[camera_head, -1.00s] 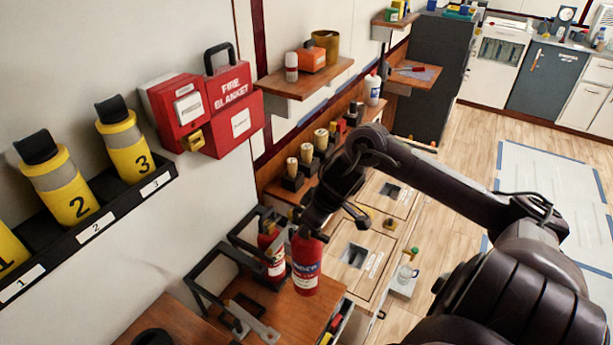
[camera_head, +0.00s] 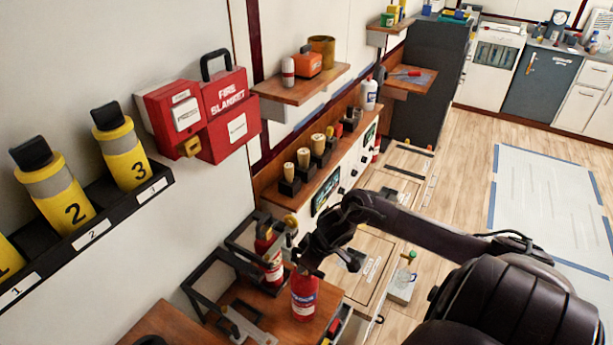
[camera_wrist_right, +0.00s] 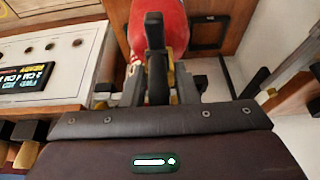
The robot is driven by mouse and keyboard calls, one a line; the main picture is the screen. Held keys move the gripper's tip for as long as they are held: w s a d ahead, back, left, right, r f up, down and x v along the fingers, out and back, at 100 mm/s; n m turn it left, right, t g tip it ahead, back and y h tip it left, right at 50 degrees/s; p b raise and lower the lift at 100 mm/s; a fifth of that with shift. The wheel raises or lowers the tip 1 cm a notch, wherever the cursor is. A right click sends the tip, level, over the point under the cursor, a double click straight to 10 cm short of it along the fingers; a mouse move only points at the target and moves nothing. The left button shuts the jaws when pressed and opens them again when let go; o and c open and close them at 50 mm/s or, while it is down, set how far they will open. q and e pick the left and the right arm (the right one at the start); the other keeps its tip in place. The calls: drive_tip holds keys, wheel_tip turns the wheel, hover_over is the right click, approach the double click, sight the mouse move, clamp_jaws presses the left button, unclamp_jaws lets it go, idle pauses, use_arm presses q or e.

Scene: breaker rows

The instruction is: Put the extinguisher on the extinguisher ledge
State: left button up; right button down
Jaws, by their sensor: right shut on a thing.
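My right gripper (camera_head: 306,268) is shut on a red extinguisher (camera_head: 304,299) with a white and blue label. The gripper grasps it near the top, and the extinguisher hangs roughly upright. In the right wrist view, its red body (camera_wrist_right: 157,22) shows just beyond my right gripper (camera_wrist_right: 158,72). Below it in the head view is a wooden ledge (camera_head: 262,302) with black bracket frames. I cannot tell whether its base touches the wood. A second red extinguisher (camera_head: 270,258) stands within a black frame, just left of the held one. My left gripper is not in view.
Black frames (camera_head: 205,290) rise at the ledge's left side. A shelf with several wooden-handled tools (camera_head: 303,160) lies behind. A red fire blanket box (camera_head: 228,110) and numbered yellow canisters (camera_head: 65,200) are on the left wall. The floor (camera_head: 455,170) at right is open.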

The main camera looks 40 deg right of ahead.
drive_tip(key=shift+w+r, duration=0.1)
drive_tip(key=shift+w, duration=0.1)
drive_tip(key=c, duration=1.4)
unclamp_jaws()
drive_tip(key=shift+s+f, duration=0.2)
drive_tip(key=shift+f, duration=0.1)
drive_tip(key=shift+o, duration=1.4)
drive_tip(key=shift+s+a, duration=0.1)
drive_tip(key=shift+r, duration=0.15)
drive_tip(key=shift+r, duration=0.3)
drive_tip(key=v, duration=1.1)
drive_tip(key=shift+s, duration=0.25)
drive_tip(key=shift+r, duration=0.1)
